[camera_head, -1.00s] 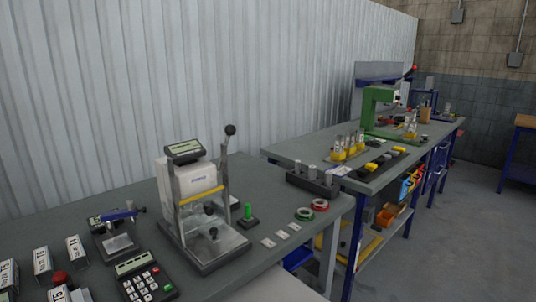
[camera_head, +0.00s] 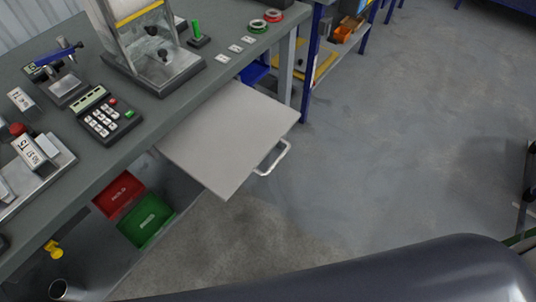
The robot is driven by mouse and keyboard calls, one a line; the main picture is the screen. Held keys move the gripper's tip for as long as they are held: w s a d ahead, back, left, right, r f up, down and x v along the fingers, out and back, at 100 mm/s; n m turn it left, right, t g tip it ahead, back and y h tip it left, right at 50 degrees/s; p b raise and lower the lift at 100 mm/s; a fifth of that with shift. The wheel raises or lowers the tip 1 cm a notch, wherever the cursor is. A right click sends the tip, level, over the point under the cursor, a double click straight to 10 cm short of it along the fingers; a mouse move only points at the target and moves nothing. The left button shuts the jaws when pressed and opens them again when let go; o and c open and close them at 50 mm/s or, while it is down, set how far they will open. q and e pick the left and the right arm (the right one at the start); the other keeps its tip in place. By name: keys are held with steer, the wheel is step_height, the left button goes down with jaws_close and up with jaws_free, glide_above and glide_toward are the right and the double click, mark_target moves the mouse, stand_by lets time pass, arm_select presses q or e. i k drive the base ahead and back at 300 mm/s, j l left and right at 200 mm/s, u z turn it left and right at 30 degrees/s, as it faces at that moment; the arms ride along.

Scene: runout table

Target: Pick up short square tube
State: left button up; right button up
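I cannot make out a short square tube for certain. Box-shaped pieces with white printed labels stand at the left of the grey bench (camera_head: 165,108): one labelled piece (camera_head: 20,99) near the back and another labelled piece (camera_head: 36,152) on a metal plate (camera_head: 62,160). It is too small to tell whether either is a tube. An open-ended metallic round piece (camera_head: 60,289) shows low at the bottom left. Neither gripper is in view.
A grey pull-out board (camera_head: 230,135) with a handle (camera_head: 274,160) juts from the bench front. Below are a red bin (camera_head: 118,195), a green bin (camera_head: 146,221) and a yellow piece (camera_head: 54,250). A keypad device (camera_head: 105,115) and press base (camera_head: 165,75) occupy the bench. Open floor lies right.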

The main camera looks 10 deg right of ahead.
mark_target(41, 165)
steer(key=u, duration=1.4)
